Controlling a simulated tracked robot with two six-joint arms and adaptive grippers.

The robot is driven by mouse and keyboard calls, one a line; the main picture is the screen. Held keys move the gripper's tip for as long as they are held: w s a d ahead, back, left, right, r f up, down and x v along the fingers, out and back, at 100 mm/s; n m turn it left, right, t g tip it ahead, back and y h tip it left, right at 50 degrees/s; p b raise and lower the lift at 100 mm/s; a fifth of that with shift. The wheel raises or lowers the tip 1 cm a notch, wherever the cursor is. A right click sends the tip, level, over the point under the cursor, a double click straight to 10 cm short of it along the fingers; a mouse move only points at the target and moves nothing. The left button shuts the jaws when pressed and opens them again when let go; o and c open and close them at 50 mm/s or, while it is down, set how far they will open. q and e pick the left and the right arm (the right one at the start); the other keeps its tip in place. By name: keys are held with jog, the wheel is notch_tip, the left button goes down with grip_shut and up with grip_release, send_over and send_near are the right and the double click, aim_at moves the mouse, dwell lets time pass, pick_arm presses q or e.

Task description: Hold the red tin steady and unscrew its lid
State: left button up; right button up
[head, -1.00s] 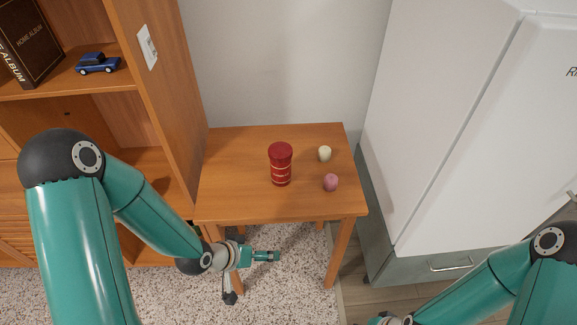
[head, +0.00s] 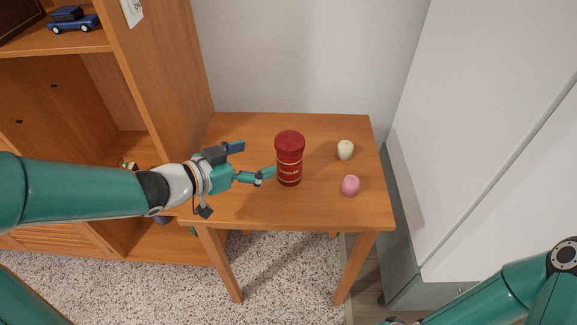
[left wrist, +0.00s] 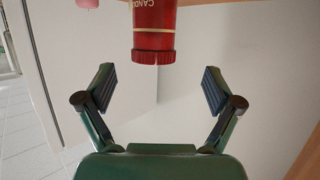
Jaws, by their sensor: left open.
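The red tin (head: 289,167) stands upright on the small wooden table, with its darker red lid (head: 290,141) on top. My left gripper (head: 252,160) is open just left of the tin, its fingers pointing toward it. One finger is close to the tin's side; I cannot tell from the head view whether they touch. In the left wrist view the tin (left wrist: 154,17) appears upside down, lid lowest, beyond the open fingers (left wrist: 159,89) with nothing between them. Of my right arm only links show at the lower right; its gripper is out of view.
A cream object (head: 345,150) and a pink object (head: 350,186) stand on the wooden table (head: 245,210) right of the tin. A wooden shelf unit (head: 165,75) with a blue toy car (head: 73,20) is at left, a white fridge (head: 480,130) at right.

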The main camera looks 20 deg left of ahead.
aim_at(280, 155)
pick_arm(q)
jog(key=b+x, duration=0.1)
jog(key=x, duration=0.4)
jog(key=shift+d, duration=0.1)
jog(key=x, duration=0.2)
jog(key=b+x, duration=0.1)
jog(key=x, duration=0.1)
jog(key=shift+d+f, duration=0.25)
jog(key=shift+d, duration=0.2)
jog(key=shift+w+d+b, duration=0.1)
jog(key=shift+w+b, duration=0.15)
jog(key=shift+b, duration=0.05)
jog(key=c, duration=1.3)
